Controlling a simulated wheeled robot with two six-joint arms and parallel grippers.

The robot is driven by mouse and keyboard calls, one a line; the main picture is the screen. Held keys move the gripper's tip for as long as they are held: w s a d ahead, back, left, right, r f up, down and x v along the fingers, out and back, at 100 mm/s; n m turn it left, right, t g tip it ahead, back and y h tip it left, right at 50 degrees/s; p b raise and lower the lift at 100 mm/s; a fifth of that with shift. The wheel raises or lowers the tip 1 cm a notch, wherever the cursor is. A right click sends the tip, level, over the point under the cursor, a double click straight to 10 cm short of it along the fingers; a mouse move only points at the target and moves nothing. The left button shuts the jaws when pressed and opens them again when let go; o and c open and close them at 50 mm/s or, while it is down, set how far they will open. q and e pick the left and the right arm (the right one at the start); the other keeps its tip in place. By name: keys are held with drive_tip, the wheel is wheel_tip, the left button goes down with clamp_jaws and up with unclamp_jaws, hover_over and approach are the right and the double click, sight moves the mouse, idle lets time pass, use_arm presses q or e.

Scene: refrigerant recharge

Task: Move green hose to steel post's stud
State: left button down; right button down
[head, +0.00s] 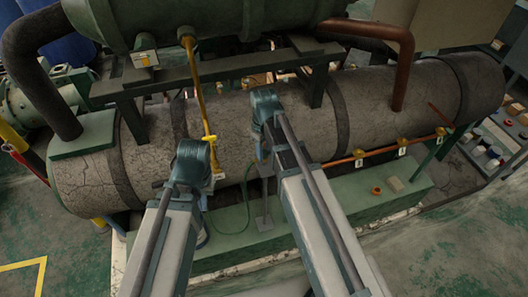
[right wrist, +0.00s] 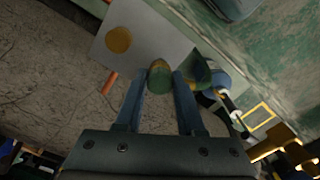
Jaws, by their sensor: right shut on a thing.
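The green hose (head: 246,205) hangs in a loop over the green base, between my two arms in the head view. My right gripper (right wrist: 159,88) is shut on its green end (right wrist: 160,78), which has a brass-coloured tip. In the head view my right gripper (head: 262,100) is in front of the large grey cylinder and above the steel post (head: 264,200). In the right wrist view a grey plate (right wrist: 155,35) with a round brass stud (right wrist: 118,39) lies just beyond the held end, apart from it. My left gripper (head: 192,158) is further left; its fingertips are unclear.
The large cracked grey cylinder (head: 90,172) spans the scene behind both grippers. A yellow pipe (head: 203,105) stands near my left gripper. A copper pipe with valves (head: 360,155) runs along the right. The green base (head: 350,190) holds small parts at right.

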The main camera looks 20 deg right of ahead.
drive_tip(key=shift+f, duration=0.1)
drive_tip(key=shift+c, duration=2.2)
unclamp_jaws()
wheel_tip(320, 180, up, 14)
drive_tip(key=p, duration=1.3)
drive_tip(key=shift+p, duration=0.35)
drive_tip(key=shift+f, duration=0.15)
drive_tip(key=s+a+f+m+b, duration=0.1)
drive_tip(key=s+a+f+b, duration=0.3)
drive_tip(key=s, duration=0.3)
drive_tip(key=s+a+f+m+h+b, duration=0.1)
drive_tip(key=s+a+f+b, duration=0.3)
drive_tip(key=s+a, duration=0.2)
drive_tip(key=shift+s+a+f+m+b, duration=0.3)
drive_tip(key=shift+s+m+b, duration=0.1)
drive_tip(key=shift+s, duration=0.25)
